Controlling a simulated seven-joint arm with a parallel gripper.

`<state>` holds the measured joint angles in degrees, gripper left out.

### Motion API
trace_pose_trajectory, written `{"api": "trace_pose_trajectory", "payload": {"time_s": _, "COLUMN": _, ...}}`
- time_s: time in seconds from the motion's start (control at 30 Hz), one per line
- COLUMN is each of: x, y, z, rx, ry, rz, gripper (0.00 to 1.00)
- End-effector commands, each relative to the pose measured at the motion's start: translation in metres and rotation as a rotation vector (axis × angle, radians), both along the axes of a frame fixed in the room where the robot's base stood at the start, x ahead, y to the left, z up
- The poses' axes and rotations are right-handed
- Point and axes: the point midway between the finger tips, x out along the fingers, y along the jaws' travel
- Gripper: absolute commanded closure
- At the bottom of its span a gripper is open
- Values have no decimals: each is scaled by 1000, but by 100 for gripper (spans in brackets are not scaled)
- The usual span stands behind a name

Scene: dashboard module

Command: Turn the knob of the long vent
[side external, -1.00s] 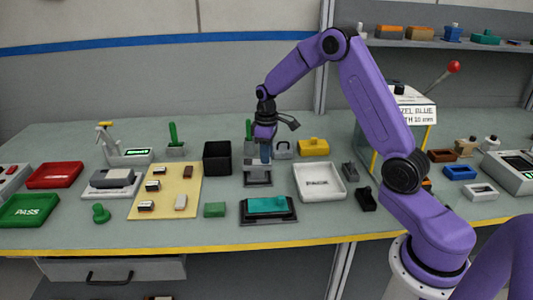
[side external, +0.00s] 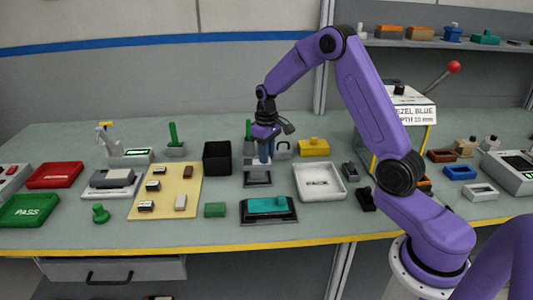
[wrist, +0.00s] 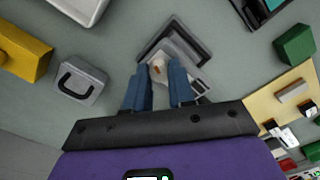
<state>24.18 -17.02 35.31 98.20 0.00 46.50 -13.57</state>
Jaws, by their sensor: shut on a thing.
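A long grey vent in a dark frame (wrist: 190,34) lies flat on the bench below my gripper. It also shows in the side view as a grey piece in a dark frame (side external: 257,180). A small pale knob (wrist: 157,68) with a brownish mark sits on the vent between my blue fingertips. My gripper (wrist: 159,68) points down and is shut on the knob. In the side view my gripper (side external: 265,161) stands over the far part of the vent, and the knob is hidden there.
A black bin (side external: 217,158) stands left of my gripper, and a yellow block (side external: 313,148) lies to its right. A white tray (side external: 319,182) is at the near right. A teal part (side external: 267,205) in a dark base lies in front.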

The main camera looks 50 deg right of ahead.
Motion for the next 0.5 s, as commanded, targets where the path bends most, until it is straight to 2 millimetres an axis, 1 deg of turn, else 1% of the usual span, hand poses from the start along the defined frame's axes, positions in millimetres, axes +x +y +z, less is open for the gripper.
{"api": "trace_pose_trajectory", "payload": {"time_s": 0.5, "x": 0, "y": -1, "z": 0, "rx": 0, "ry": -1, "rz": -123, "gripper": 100}}
